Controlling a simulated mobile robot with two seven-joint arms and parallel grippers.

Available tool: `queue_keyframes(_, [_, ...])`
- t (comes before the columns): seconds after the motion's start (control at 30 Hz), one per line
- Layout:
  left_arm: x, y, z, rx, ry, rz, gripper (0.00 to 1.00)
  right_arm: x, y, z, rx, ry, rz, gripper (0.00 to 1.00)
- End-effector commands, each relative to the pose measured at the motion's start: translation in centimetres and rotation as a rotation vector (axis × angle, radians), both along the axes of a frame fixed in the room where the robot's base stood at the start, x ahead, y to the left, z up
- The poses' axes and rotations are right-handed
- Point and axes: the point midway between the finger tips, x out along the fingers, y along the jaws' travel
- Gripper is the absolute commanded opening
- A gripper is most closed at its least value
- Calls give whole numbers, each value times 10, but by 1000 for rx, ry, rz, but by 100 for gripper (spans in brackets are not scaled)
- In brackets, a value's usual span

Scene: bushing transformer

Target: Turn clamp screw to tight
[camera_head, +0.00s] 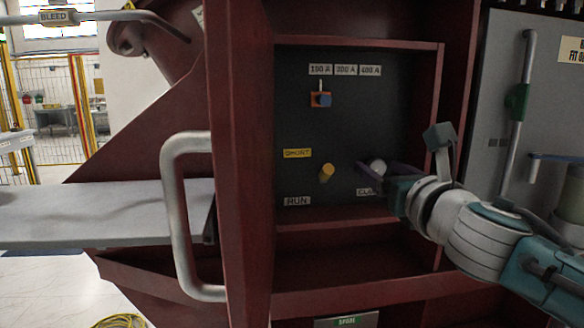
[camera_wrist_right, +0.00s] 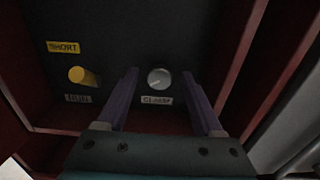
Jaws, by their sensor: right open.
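The clamp screw is a round grey-white knob (camera_head: 377,166) on the dark panel (camera_head: 300,110), at the lower right of the red-framed recess. In the right wrist view the knob (camera_wrist_right: 159,78) shows above a label reading CLAMP (camera_wrist_right: 157,101), with a line mark across its face. My right gripper (camera_head: 371,176) is at the panel, close to the knob. Its two purple fingers (camera_wrist_right: 160,88) are open, one to each side of the knob as seen from the wrist; I cannot tell whether they touch it. My left gripper is not in view.
A yellow knob (camera_head: 326,172) sits left of the clamp screw, between the SHORT and RUN labels. An orange and blue terminal (camera_head: 320,99) is under the ampere labels. Red frame walls enclose the panel. A grey handle (camera_head: 172,210) stands out at left.

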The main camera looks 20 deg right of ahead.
Motion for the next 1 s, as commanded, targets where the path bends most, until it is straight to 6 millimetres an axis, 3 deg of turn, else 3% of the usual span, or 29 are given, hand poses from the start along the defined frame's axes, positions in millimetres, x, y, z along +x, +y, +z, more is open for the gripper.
queue_keyframes(0.27, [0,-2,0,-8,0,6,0,1,0,0,1,0,0,67])
queue_keyframes(0.87, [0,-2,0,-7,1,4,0,1,0,0,1,0,0,0])
queue_keyframes(1.0, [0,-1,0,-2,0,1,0,1,0,0,1,0,0,0])
